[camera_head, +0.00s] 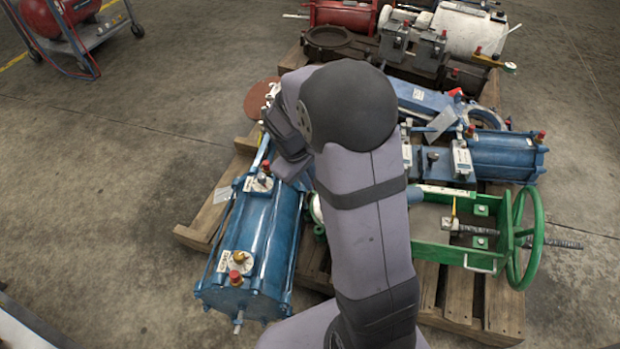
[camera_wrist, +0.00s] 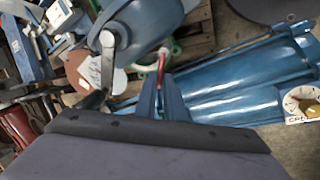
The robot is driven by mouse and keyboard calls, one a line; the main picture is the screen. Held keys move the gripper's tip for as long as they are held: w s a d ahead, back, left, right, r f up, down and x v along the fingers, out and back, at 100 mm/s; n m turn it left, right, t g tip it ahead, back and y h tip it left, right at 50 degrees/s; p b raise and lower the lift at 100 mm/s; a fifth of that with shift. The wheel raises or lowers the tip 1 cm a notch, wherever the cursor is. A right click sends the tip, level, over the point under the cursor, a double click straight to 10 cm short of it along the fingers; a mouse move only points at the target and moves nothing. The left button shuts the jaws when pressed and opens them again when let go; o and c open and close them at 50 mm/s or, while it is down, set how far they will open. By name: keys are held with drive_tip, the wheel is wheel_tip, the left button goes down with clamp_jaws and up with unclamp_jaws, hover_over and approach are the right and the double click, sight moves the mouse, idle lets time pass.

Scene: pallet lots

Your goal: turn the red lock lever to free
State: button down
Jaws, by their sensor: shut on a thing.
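The red lock lever (camera_wrist: 161,66) shows in the wrist view as a thin red bar standing between my fingertips, just in front of the blue rounded body. My gripper (camera_wrist: 161,88) is shut on it, with one blue-grey finger on each side. The lever's lower part is hidden between the fingers, and I cannot read its lock or free position.
A blue cylinder unit (camera_head: 258,235) lies on the wooden pallet (camera_head: 468,295) left of my arm. A green valve frame (camera_head: 445,228) with handwheel lies to the right. A round dial with a yellow knob (camera_wrist: 312,111) is at the wrist view's right. Open floor lies left.

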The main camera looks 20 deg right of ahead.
drive_tip(key=shift+s+a+r+p, duration=0.1)
drive_tip(key=shift+p, duration=0.3)
drive_tip(key=s+n+y+p, duration=0.1)
drive_tip(key=n+p, duration=0.5)
drive_tip(key=p, duration=0.3)
drive_tip(key=s+n+y+p, duration=0.1)
drive_tip(key=s+n+p, duration=0.1)
drive_tip(key=n+p, duration=0.4)
drive_tip(key=s+a+n+y+p, duration=0.1)
drive_tip(key=n+p, duration=0.4)
drive_tip(key=p, duration=0.7)
drive_tip(key=shift+s+n+y+p, duration=0.3)
drive_tip(key=shift+s+n+p, duration=0.1)
drive_tip(key=shift+s, duration=0.3)
drive_tip(key=c, duration=1.8)
unclamp_jaws()
drive_tip(key=shift+c, duration=0.2)
